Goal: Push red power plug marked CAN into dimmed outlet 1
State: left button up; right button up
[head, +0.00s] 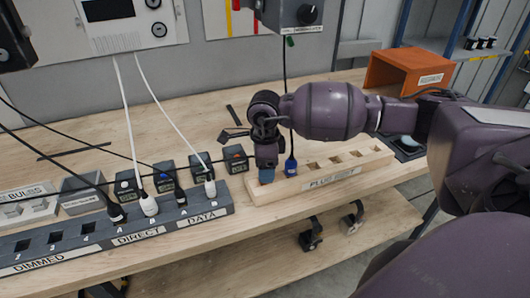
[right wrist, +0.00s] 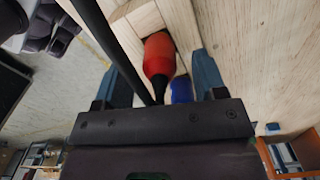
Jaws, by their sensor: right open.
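The red plug (right wrist: 159,55) stands in the plug rack between the two blue fingers of my right gripper (right wrist: 155,65), with gaps on both sides. Its CAN marking cannot be read. In the head view my right gripper (head: 267,172) points down at the left end of the wooden plug rack (head: 335,178) and hides the red plug. The dimmed outlets (head: 55,238) are in the dark strip at the lower left. Numbers 2, 3 and 4 show empty; outlet 1 is not in view. My left gripper is not in view.
A blue plug (head: 291,166) stands close to my right gripper, and also shows in the wrist view (right wrist: 181,90). A dark cord (right wrist: 120,50) crosses beside the red plug. White and black plugs fill several direct and data outlets (head: 150,207). An orange bin (head: 405,70) stands at the back right.

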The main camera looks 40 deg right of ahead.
jog(key=shift+f, duration=0.95)
jog(key=c, duration=1.1)
jog(key=shift+r+p, duration=1.25)
jog(key=shift+r, duration=1.3)
